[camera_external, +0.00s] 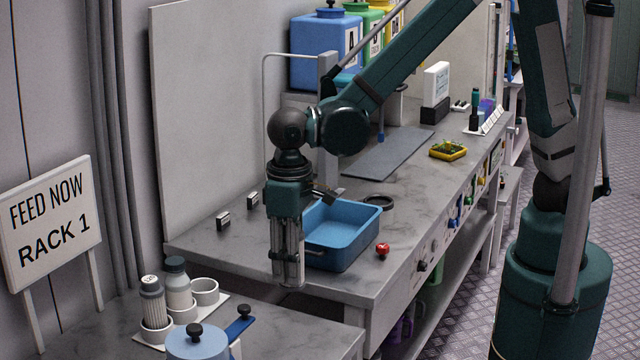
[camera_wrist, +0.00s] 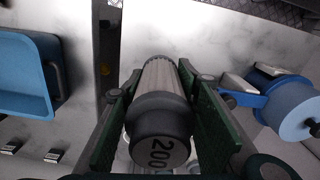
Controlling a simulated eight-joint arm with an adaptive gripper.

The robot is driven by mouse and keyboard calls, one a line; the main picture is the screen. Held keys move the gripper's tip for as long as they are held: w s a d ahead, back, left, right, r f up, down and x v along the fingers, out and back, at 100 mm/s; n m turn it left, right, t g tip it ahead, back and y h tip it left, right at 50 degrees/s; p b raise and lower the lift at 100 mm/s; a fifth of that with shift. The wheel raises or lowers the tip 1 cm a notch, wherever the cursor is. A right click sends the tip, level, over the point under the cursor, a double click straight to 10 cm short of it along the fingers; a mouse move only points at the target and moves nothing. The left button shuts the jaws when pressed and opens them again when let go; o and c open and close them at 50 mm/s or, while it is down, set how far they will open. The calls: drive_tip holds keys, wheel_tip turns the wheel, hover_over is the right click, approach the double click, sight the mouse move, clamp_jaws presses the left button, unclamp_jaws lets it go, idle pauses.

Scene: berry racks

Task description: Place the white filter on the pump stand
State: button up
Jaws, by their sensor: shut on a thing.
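My gripper (camera_external: 288,280) points down and is shut on a filter, a ribbed pale grey cylinder (camera_wrist: 163,78). Its dark end cap reads "200" in the wrist view, and the green fingers (camera_wrist: 160,110) press on both sides. In the external view the fingers mostly hide it. It is in the air in front of the blue tray. A white rack (camera_external: 150,339) on the front table holds a ribbed white filter (camera_external: 152,303) and a smooth white bottle (camera_external: 178,289) with a dark cap. The rack's right ring holder (camera_external: 205,291) looks empty. I cannot tell which thing is the pump stand.
A blue pot (camera_external: 198,343) with black knobs stands at the front. A sign (camera_external: 52,222) reads "FEED NOW RACK 1".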

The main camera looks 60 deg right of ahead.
drive_tip(key=shift+f, duration=1.9)
drive_tip(key=shift+f+b, duration=0.4)
drive_tip(key=shift+f, duration=2.75)
drive_tip(key=shift+f+b, duration=0.3)
drive_tip(key=shift+f, duration=1.55)
drive_tip(key=shift+f, duration=0.15)
drive_tip(key=o, duration=0.9)
drive_tip(key=shift+r, duration=0.2)
